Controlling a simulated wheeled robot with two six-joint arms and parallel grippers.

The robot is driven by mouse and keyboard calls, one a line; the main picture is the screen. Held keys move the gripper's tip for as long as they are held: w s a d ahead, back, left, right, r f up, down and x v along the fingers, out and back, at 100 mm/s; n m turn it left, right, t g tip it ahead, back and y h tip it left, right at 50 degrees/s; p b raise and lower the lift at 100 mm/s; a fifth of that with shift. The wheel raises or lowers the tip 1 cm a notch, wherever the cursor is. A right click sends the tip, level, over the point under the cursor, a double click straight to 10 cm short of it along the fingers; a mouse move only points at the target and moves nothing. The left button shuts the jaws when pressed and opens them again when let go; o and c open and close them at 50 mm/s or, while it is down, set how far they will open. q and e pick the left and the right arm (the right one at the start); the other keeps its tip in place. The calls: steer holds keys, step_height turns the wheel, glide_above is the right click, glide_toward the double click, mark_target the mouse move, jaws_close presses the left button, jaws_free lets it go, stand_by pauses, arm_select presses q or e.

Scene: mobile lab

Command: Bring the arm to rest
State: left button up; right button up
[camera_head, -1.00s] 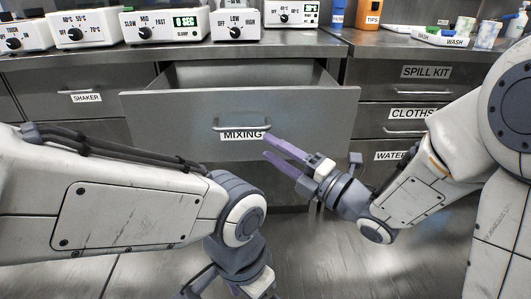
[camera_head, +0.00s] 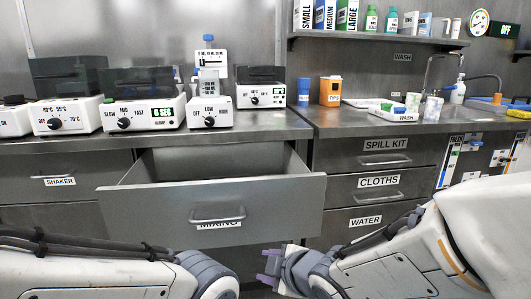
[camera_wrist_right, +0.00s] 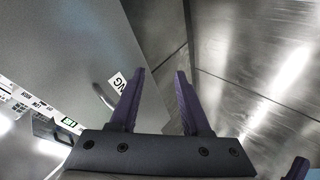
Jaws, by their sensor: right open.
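My right gripper (camera_head: 270,266) has purple fingers and is low in front of the cabinets, just below and right of the open drawer's handle. In the right wrist view its two fingers (camera_wrist_right: 158,100) stand apart with nothing between them. The drawer labelled MIXING (camera_head: 270,205) is pulled out. It looks empty in the part that shows. Its front panel also shows in the right wrist view (camera_wrist_right: 70,60), beside the fingers. My left arm comes in at the lower left, and its gripper is out of the picture.
The counter (camera_head: 250,130) above carries white devices with dials, among them one reading 0 SEC (camera_head: 145,113). An orange TIPS box (camera_head: 330,92) and a white tray (camera_head: 393,110) stand at the right. Closed drawers SPILL KIT (camera_head: 385,146), CLOTHS and WATER are right of the open drawer.

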steer(key=s+d+r+m+g+h+p, duration=0.25)
steer(key=s+m+g, duration=0.2)
steer(key=s, duration=0.55)
steer(key=s+d+r+m+g+h+p, duration=0.1)
steer(key=s+d+m+g+h+p, duration=0.25)
steer(key=s, duration=0.75)
step_height(320, 180, up, 37)
steer(key=a+m+g+y+p, duration=0.1)
steer(key=m+p, duration=0.1)
steer(key=p, duration=3.5)
steer(key=shift+a+y, duration=0.25)
steer(key=shift+y, duration=0.05)
steer(key=shift+s, duration=0.1)
